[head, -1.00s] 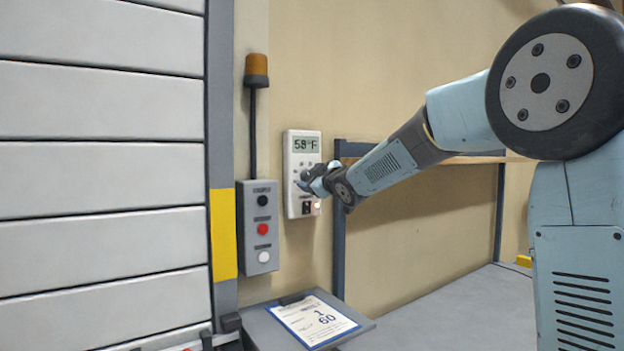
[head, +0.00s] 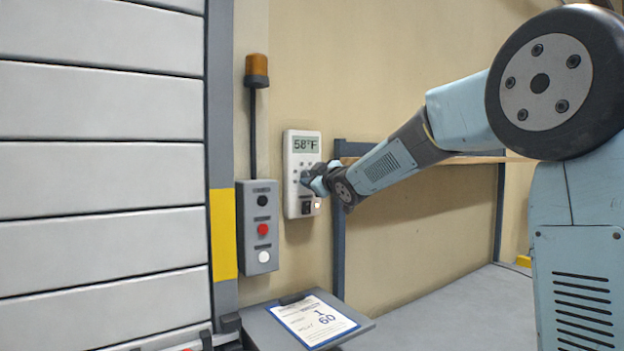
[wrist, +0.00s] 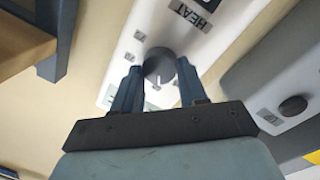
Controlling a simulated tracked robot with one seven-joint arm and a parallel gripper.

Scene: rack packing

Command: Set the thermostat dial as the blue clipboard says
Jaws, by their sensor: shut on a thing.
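The white thermostat (head: 291,155) is on the beige wall, and its display (head: 306,146) reads 58°F. Its dark round dial (wrist: 158,62) shows in the wrist view between the two blue fingers of my gripper (wrist: 159,72), which is shut on it. In the head view my gripper (head: 307,182) covers the dial. The blue clipboard (head: 343,337) lies on a grey ledge below, with a white sheet showing a large 1 and 60; its smaller print is too small to read.
A grey button box (head: 247,225) with black, red and white buttons is left of the thermostat, under an amber beacon (head: 256,68). A slatted shutter door (head: 100,180) fills the left. A shelf frame (head: 340,230) stands close to the right.

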